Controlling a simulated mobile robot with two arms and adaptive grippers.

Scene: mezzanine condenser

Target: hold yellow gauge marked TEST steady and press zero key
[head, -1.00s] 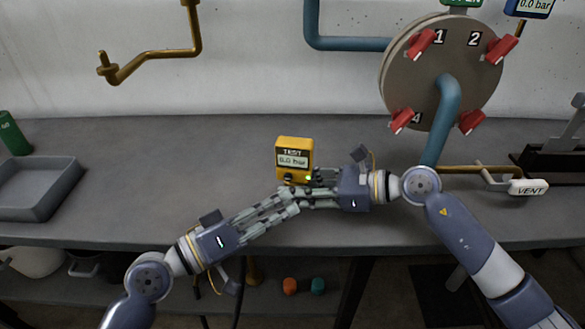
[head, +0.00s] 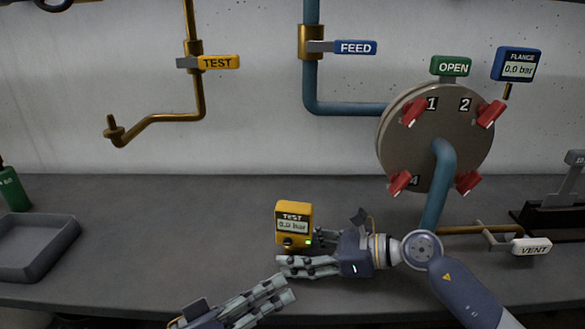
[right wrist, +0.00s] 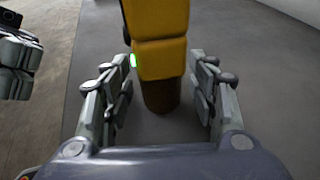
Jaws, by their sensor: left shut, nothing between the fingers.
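The yellow gauge marked TEST (head: 293,209) stands upright near the middle of the bench. Its display reads 0.0 bar, and a green light glows at its lower right. In the right wrist view the gauge's yellow body (right wrist: 161,55) is between the fingertips, with a brown stem below. My left gripper (head: 285,288) is shut and empty, below and in front of the gauge, apart from it. The zero key is not clearly seen.
A grey tray (head: 62,243) and a green bottle (head: 13,188) are at the left. The round flange (head: 432,150) with red clamps stands behind my right arm. The VENT handle (head: 531,247) is at the right. The bench between tray and gauge is clear.

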